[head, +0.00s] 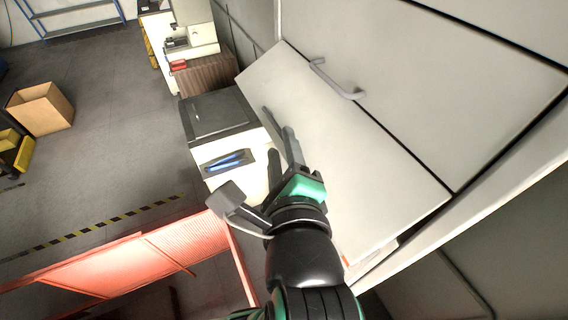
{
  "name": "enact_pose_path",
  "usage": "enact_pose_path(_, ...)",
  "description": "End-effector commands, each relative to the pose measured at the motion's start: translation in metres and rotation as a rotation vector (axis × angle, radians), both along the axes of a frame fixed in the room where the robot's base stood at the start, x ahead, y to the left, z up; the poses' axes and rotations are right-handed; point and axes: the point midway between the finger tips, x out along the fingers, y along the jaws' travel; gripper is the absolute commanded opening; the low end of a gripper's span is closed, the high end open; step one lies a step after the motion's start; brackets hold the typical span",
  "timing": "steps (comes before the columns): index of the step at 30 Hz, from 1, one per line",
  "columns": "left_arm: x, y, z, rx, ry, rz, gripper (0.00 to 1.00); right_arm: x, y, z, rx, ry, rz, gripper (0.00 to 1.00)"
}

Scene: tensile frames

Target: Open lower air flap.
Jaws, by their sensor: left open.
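The air flaps are pale grey panels on a large housing at the right of the head view. The upper flap (440,85) carries a grey bar handle (337,80) near its left edge. The lower flap (345,140) is below it, across a dark gap. I cannot tell how far the lower flap stands open, and no handle shows on it. My left gripper (270,134) is open and empty, with its fingers pointing up the picture. It overlaps the left edge of the lower flap in this view; whether it touches cannot be told. My right gripper is not in view.
A white machine with a black top (217,115) stands left of the flap. An orange-red barrier (120,265) lies across the lower left. A cardboard box (40,108) sits on the grey floor, which is mostly clear at left. A white frame edge (480,190) runs along the lower right.

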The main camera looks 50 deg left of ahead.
Motion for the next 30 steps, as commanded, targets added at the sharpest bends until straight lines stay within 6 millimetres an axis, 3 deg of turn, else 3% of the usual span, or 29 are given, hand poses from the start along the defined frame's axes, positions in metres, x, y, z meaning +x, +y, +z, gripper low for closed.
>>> enact_pose_path(3,-0.013,-0.02,0.003,-0.003,-0.001,-0.006,0.42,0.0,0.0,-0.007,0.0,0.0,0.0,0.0)
enact_pose_path(7,-0.021,-0.031,0.007,0.0,0.0,-0.002,0.42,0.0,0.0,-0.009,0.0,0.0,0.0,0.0)
enact_pose_path(24,-0.023,-0.033,0.009,0.0,0.001,0.0,0.42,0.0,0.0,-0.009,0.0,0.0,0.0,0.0)
enact_pose_path(28,-0.023,-0.018,0.015,-0.001,0.001,0.038,0.42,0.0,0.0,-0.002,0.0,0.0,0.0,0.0)
enact_pose_path(30,-0.025,0.009,0.026,-0.003,-0.003,0.111,0.42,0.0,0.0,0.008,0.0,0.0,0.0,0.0)
